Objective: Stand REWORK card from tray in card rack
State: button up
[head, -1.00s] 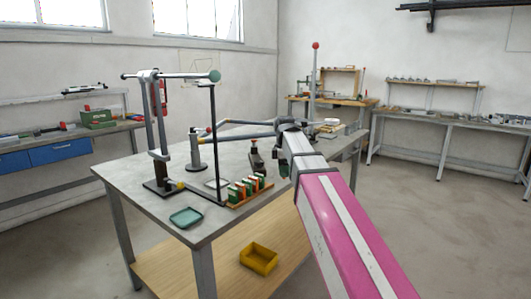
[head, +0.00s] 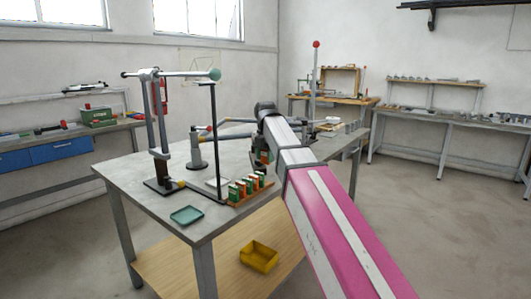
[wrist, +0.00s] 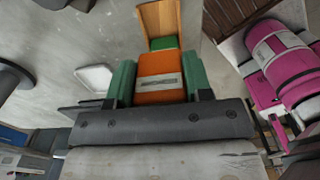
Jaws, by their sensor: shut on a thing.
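My gripper (wrist: 160,76) is shut on an orange card (wrist: 160,64) with a grey label strip, one green finger on each side. I cannot read the label. In the head view my gripper (head: 265,157) is above the table, just behind and to the right of the card rack. The card rack (head: 238,205) is a wooden strip on the table holding several upright green, orange and white cards. In the wrist view a wooden piece (wrist: 154,20), apparently the rack, lies beyond the held card, with a green part (wrist: 163,43).
A teal tray (head: 187,215) sits at the table's front left. A thin black post (head: 215,140) rises close to the rack's left, and a grey clamp stand (head: 163,150) stands farther left. A yellow bin (head: 259,256) is on the lower shelf.

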jog(key=shift+f, duration=4.05)
jog(key=o, duration=1)
jog(key=shift+c, duration=0.2)
